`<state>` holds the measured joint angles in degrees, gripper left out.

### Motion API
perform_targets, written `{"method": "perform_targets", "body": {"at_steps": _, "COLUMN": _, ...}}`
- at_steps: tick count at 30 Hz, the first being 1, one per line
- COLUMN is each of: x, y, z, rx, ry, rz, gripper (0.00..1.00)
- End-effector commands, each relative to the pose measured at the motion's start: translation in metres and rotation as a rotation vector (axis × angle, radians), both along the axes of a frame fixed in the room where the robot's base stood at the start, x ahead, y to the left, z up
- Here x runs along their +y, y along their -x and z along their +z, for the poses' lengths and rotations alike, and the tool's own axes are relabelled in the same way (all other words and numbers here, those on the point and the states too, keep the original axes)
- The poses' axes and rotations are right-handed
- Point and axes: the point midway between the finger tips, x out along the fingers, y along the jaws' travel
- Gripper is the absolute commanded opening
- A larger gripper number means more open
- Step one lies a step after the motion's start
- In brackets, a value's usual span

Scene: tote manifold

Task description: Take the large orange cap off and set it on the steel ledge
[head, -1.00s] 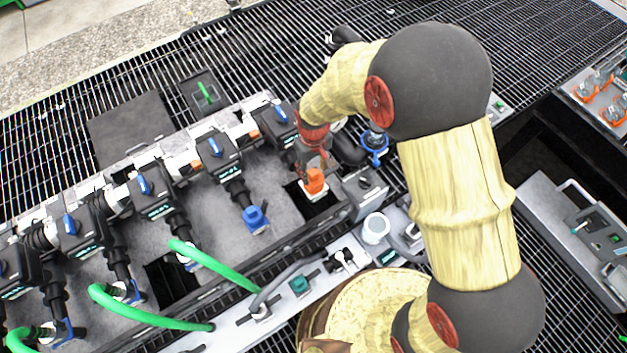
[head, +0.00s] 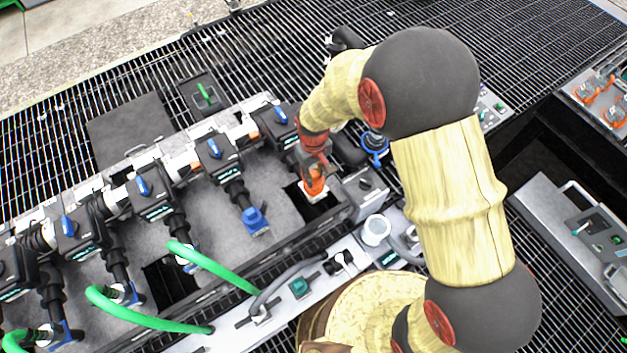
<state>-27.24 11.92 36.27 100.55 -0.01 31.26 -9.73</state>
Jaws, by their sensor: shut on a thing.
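The large orange cap (head: 313,187) is at the right end of the row of valve outlets, above a white square fitting. My gripper (head: 314,176) points down over it and is shut on it; the fingers partly hide the cap. I cannot tell whether the cap is still seated on its outlet. The long pale steel strip (head: 232,331) in front of the manifold may be the steel ledge.
A blue cap (head: 254,220) sits on the outlet to the left. Green hoses (head: 215,266) arch from other outlets to the front strip. A white cup-like fitting (head: 376,229) and a grey box (head: 364,185) stand close to the right of my gripper.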

Motion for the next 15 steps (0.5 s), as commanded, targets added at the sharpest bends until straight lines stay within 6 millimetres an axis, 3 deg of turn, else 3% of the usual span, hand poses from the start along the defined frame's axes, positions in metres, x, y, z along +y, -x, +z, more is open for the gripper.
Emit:
{"method": "perform_targets", "body": {"at_steps": 5, "x": 0.0, "y": 0.0, "z": 0.0, "rx": 0.0, "ry": 0.0, "rz": 0.0, "gripper": 0.0}}
{"method": "perform_targets", "body": {"at_steps": 15, "x": 0.0001, "y": -0.0003, "z": 0.0004, "rx": -0.001, "ry": -0.001, "rz": 0.0, "gripper": 0.0}}
